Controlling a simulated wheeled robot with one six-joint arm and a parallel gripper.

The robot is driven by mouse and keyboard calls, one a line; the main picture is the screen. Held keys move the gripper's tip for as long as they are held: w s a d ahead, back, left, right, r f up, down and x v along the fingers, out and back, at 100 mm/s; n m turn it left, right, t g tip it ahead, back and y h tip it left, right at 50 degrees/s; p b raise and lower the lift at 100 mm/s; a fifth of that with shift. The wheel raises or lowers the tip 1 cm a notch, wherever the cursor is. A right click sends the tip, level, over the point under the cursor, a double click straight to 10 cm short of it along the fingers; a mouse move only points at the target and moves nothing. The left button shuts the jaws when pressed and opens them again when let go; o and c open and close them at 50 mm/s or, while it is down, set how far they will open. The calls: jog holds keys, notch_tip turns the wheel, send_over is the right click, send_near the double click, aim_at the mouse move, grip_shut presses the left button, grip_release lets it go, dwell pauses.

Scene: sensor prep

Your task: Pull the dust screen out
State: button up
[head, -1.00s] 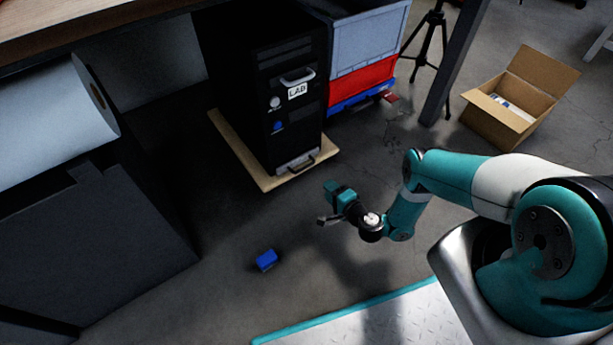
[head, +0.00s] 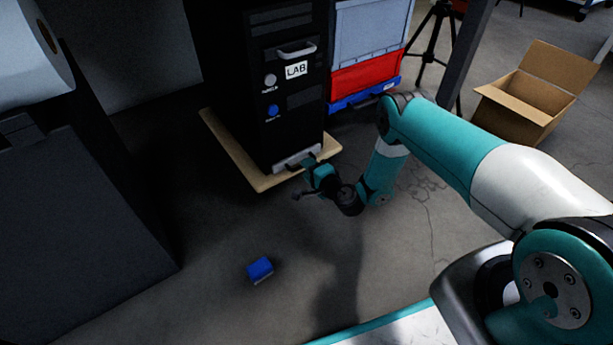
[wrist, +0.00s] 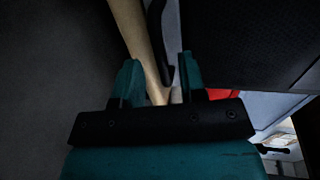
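The dust screen (head: 290,160) is a light grey strip at the bottom front of the black computer tower (head: 265,130). It also shows in the wrist view (wrist: 173,30) beside its dark pull handle (wrist: 157,35). In the head view my gripper (head: 308,167) is right in front of the screen and hides much of the handle. In the wrist view my gripper (wrist: 160,75) has its two teal fingers apart, with the handle's end appearing in the gap between them. I cannot tell whether a finger touches it.
The tower stands on a tan board (head: 235,155). A blue block (head: 260,269) lies on the floor in front. Crates (head: 370,35) stand right of the tower, with a tripod (head: 433,45) and an open cardboard box (head: 520,105) further right.

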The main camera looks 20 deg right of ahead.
jog(key=shift+w+a+f, duration=0.1)
jog(key=shift+w+a, duration=0.1)
jog(key=shift+w, duration=0.45)
jog(key=shift+c, duration=0.5)
grip_shut()
jog(key=shift+s, duration=0.1)
